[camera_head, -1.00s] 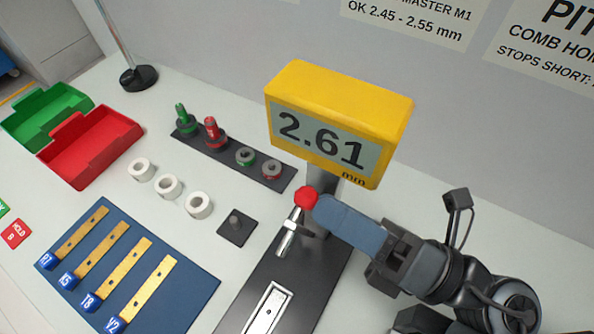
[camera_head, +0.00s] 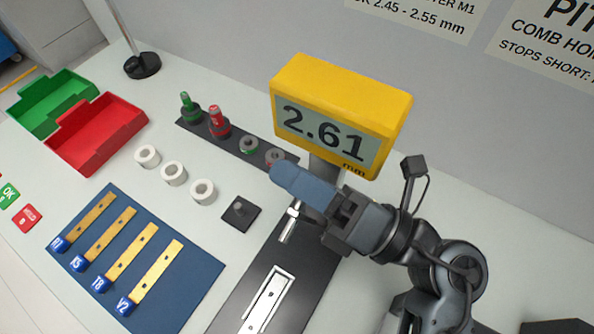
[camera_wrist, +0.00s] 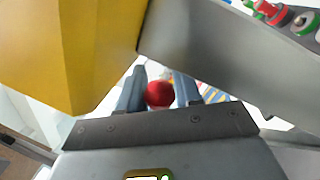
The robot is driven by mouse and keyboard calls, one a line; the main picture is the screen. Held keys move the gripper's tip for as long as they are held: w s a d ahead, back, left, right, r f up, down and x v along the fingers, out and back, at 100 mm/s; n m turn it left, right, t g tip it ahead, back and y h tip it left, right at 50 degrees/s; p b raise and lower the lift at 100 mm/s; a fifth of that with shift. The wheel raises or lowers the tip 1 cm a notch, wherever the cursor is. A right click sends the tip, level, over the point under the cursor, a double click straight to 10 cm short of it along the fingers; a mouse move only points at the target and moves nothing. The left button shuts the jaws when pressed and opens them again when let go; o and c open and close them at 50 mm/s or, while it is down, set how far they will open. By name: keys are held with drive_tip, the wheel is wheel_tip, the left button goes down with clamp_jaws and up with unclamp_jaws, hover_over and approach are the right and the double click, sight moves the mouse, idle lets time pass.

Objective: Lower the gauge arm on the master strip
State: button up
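The gauge has a yellow display head (camera_head: 340,92) reading 2.61 mm on a grey post. Its red ball knob (camera_wrist: 159,94) shows between my two fingers in the wrist view. My gripper (camera_head: 285,175) reaches in from the right below the display and hides the knob in the head view. Finger contact with the knob is unclear. The silver gauge spindle (camera_head: 289,222) shows below the fingers, above the dark base (camera_head: 240,298). A pale metal strip (camera_head: 265,303) lies in the white-outlined slot on that base, apart from the spindle. I cannot read any label on it.
A blue mat (camera_head: 190,268) with several brass strips lies left. White rings (camera_head: 174,173) and a small dark block (camera_head: 240,213) stand between. A dark rack (camera_head: 235,140) with green and red pieces stands behind. Red (camera_head: 98,145) and green (camera_head: 38,115) trays are far left.

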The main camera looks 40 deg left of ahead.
clamp_jaws()
drive_tip(key=shift+f, duration=0.1)
